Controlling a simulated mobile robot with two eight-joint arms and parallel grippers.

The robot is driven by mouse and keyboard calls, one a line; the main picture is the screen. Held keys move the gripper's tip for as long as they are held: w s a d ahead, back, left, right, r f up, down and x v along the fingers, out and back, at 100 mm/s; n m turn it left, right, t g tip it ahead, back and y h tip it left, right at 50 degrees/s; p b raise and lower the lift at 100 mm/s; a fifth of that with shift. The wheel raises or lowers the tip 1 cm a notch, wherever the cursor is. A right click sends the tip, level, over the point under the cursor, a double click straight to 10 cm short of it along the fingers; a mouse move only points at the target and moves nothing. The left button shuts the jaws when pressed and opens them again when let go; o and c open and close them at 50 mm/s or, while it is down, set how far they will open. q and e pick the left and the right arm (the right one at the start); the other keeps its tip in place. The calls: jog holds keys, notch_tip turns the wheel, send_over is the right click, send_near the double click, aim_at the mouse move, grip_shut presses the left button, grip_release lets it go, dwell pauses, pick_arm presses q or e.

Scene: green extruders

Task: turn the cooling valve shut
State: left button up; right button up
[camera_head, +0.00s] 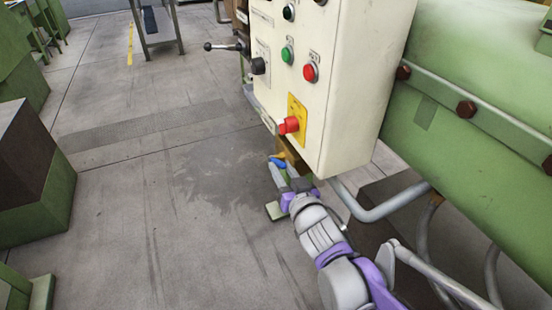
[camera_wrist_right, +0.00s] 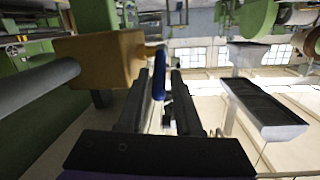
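The cooling valve is a brass-coloured block (camera_wrist_right: 100,57) on a grey pipe, with a blue lever handle (camera_wrist_right: 159,75). In the head view the blue handle (camera_head: 279,164) shows small, low beside the cream control box, and the box hides most of the valve body. My right gripper (camera_head: 285,174) is at the handle. In the right wrist view, its two dark fingers (camera_wrist_right: 158,88) are apart with the blue handle between them, nearer the left finger. A gap shows between the handle and the right finger; contact with the left finger cannot be told. My left gripper is not in view.
The cream control box (camera_head: 350,95) with buttons, a black knob and a red knob on a yellow plate (camera_head: 297,115) stands just above my right gripper. A green machine (camera_head: 480,65) is at right, with bent grey pipes (camera_head: 385,208) below. Open floor (camera_head: 150,220) lies left.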

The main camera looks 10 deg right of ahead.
jog(key=v, duration=0.4)
jog(key=shift+s+d, duration=0.1)
jog(key=shift+s, duration=0.2)
